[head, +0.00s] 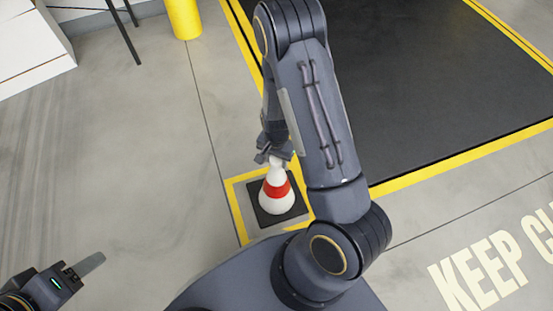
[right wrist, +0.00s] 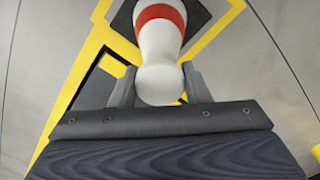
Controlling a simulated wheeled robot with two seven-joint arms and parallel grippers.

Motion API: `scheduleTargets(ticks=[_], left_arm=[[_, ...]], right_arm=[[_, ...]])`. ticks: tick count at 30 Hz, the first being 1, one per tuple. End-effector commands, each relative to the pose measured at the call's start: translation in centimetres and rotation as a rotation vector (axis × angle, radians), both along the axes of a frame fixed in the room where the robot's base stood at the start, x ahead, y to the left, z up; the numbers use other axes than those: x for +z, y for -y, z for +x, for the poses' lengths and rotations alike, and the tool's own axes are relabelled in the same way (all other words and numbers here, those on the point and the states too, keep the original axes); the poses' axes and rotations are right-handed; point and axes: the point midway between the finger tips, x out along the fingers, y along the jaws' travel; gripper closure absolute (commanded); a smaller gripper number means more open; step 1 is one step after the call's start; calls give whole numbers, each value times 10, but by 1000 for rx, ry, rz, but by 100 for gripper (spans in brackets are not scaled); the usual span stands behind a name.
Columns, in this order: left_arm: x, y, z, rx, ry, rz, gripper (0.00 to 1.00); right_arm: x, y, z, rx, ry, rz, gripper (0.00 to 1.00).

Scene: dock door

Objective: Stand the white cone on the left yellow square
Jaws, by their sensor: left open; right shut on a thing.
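The white cone (head: 277,191) has an orange-red band and a dark square base. It stands upright inside the left yellow square (head: 238,214) outlined on the floor, as far as the head view shows. My right gripper (head: 273,160) is shut on the cone's rounded top. In the right wrist view, the cone's top (right wrist: 160,84) sits between the two fingers. My left gripper (head: 88,266) is open and empty at the lower left, far from the cone. My right arm and base hide part of the square's right and near sides.
A black mat (head: 430,80) with yellow edging lies to the right. A yellow post (head: 183,18) stands at the top, and a white box-like unit (head: 30,45) and dark thin legs (head: 129,35) are at upper left. The floor left of the square is clear.

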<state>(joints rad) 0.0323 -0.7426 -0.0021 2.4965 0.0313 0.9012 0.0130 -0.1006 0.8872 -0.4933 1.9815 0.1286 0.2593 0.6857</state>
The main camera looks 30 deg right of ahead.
Motion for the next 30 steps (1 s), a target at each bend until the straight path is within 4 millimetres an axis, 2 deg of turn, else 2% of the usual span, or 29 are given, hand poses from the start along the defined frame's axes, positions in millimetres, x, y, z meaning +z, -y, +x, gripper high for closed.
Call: scheduleTargets(ticks=[5, 6, 11, 19, 22, 26, 30], left_arm=[[-2, 0, 0, 0, 0, 0, 45], [-3, 0, 0, 0, 0, 0, 45], [-2, 0, 0, 0, 0, 0, 45], [-1, 0, 0, 0, 0, 0, 45], [4, 0, 0, 0, 0, 0, 45], [15, 0, 0, 0, 0, 0, 45], [30, 0, 0, 0, 0, 0, 45]], right_arm=[[-3, 0, 0, 0, 1, 1, 100], [-4, 0, 0, 0, 0, 0, 56], [-3, 0, 0, 0, 0, 0, 36], [-2, 0, 0, 0, 0, 0, 36], [5, 0, 0, 0, 0, 0, 36], [28, 0, 1, 0, 4, 0, 36], [60, -1, 1, 1, 2, 0, 36]])
